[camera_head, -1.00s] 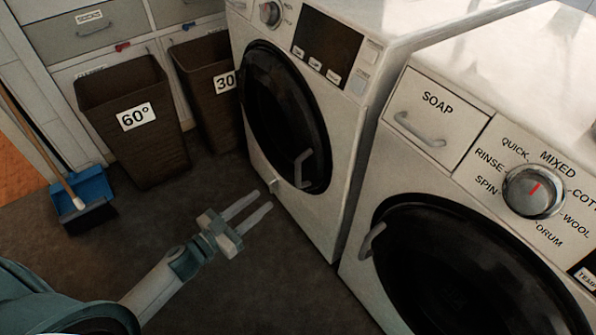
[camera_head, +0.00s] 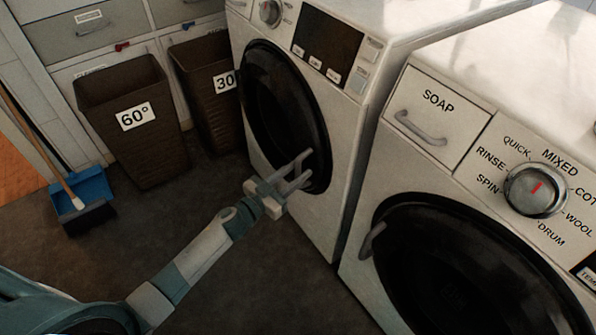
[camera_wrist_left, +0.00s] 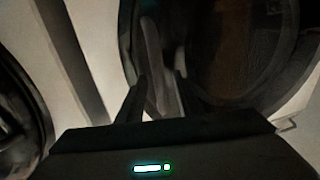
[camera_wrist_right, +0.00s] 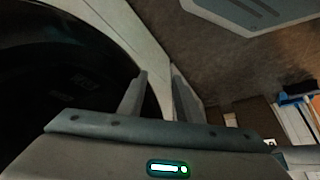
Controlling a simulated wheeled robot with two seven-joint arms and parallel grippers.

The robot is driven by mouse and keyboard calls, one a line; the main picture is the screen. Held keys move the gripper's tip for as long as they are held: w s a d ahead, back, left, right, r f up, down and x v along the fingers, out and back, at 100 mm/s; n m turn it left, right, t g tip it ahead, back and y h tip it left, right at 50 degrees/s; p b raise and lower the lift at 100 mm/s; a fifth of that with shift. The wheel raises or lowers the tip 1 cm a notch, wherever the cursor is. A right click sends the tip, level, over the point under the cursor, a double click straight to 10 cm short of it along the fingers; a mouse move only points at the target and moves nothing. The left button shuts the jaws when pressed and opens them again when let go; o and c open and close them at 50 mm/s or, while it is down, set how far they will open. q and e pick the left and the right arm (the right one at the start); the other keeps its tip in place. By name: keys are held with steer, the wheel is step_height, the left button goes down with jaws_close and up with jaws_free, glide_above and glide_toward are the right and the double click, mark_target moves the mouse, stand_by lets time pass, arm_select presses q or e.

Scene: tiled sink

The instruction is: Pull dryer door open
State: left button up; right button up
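The dryer (camera_head: 352,120) is the white machine left of the washer in the head view. Its round dark door (camera_head: 275,105) looks closed. The door handle, low on the door's right side, is largely covered by my left gripper (camera_head: 304,168) in the head view. In the left wrist view, the grey handle (camera_wrist_left: 151,60) stands between the fingertips of my left gripper (camera_wrist_left: 160,90). Its fingers are apart, and I cannot tell whether they touch the handle. My right gripper (camera_wrist_right: 157,85) is open and empty beside a dark round door in the right wrist view; it is outside the head view.
The washer (camera_head: 372,190) with a soap drawer (camera_head: 435,112) stands close on the right. Two brown baskets (camera_head: 150,165) (camera_head: 205,115) stand left of the dryer. A blue dustpan (camera_head: 92,190) with a broom lies farther left. The floor before the dryer is clear apart from my arm.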

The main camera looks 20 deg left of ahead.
arm_select(q)
steer(key=shift+w+d, duration=0.2)
steer(key=shift+w, duration=0.2)
jaws_close()
steer(key=shift+s+a, duration=0.1)
